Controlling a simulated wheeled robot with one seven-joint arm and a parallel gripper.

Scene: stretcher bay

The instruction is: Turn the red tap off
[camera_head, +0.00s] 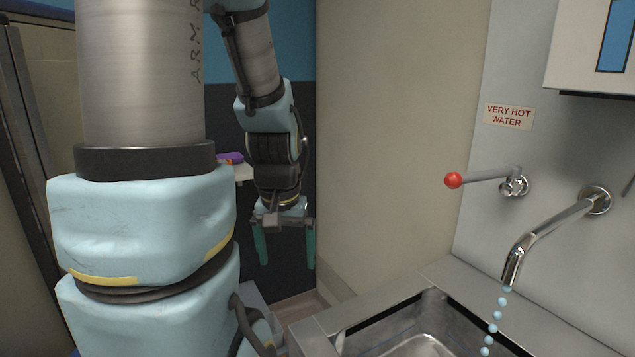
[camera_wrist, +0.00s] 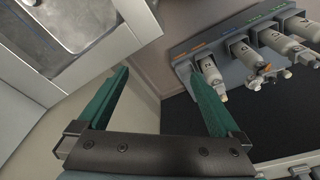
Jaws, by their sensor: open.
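The red tap is a metal lever with a red ball end (camera_head: 453,180) on the steel wall panel, right of centre in the head view. Its lever points left from its wall mount. Below and right of it a metal spout (camera_head: 540,240) lets out a string of blue drops into the sink. My gripper (camera_head: 284,248) hangs pointing down, left of the sink and well apart from the tap. Its green fingers are spread and empty, and they also show in the wrist view (camera_wrist: 158,90). The tap is out of the wrist view.
A steel sink (camera_head: 330,325) stands at the lower right, its basin also in the wrist view (camera_wrist: 75,28). A beige wall (camera_head: 385,130) stands between my gripper and the tap panel. A sign (camera_head: 508,116) reads "VERY HOT WATER". A rack (camera_wrist: 245,50) holds several white bottles.

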